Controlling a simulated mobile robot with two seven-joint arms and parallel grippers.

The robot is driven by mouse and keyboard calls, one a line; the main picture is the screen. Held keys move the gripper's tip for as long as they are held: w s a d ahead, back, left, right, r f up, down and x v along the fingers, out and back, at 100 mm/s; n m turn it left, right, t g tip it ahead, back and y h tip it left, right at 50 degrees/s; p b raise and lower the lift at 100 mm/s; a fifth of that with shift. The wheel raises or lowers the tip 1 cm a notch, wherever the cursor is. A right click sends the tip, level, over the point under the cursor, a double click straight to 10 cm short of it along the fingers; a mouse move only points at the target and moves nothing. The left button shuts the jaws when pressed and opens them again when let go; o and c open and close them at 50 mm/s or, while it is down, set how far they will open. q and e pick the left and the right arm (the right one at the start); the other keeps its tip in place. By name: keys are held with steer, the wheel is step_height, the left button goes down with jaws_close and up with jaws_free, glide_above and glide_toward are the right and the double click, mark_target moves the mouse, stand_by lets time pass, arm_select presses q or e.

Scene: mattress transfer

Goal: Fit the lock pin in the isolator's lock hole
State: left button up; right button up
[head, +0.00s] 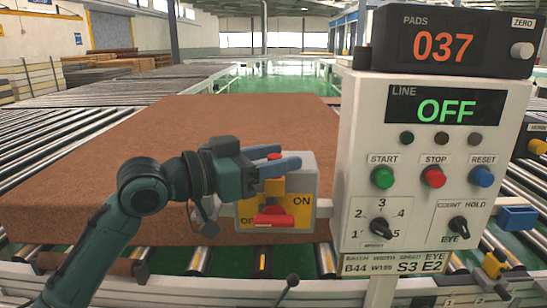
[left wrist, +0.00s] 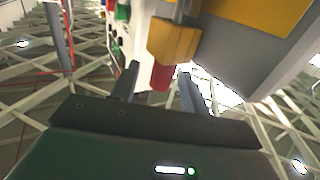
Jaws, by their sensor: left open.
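The isolator (head: 304,185) is a grey box with a yellow plate marked ON at right; the other label is partly hidden. Its red handle (head: 273,220) lies level across the plate. Above the handle is a yellow block with a red end, seemingly the lock pin (head: 273,188). In the left wrist view the lock pin (left wrist: 172,42) has a grey shank at its top. My left gripper (head: 288,156) is open, and the red end lies between or just beyond its fingers (left wrist: 158,82); contact cannot be told. The lock hole is hidden. My right gripper is not in view.
A control cabinet (head: 350,205) with buttons and an OFF display (head: 444,109) stands close at right. A counter reading 037 (head: 442,47) sits on top. A large brown mattress pad (head: 150,145) lies on rollers behind my left arm. A green floor aisle runs behind.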

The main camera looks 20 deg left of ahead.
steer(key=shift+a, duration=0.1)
arm_select(q)
steer(key=shift+s+a+f, duration=0.1)
steer(key=shift+a+f, duration=0.05)
steer(key=b+v, duration=0.5)
steer(key=v, duration=0.7)
steer(key=shift+s+a+r, duration=0.2)
steer(key=shift+s, duration=0.15)
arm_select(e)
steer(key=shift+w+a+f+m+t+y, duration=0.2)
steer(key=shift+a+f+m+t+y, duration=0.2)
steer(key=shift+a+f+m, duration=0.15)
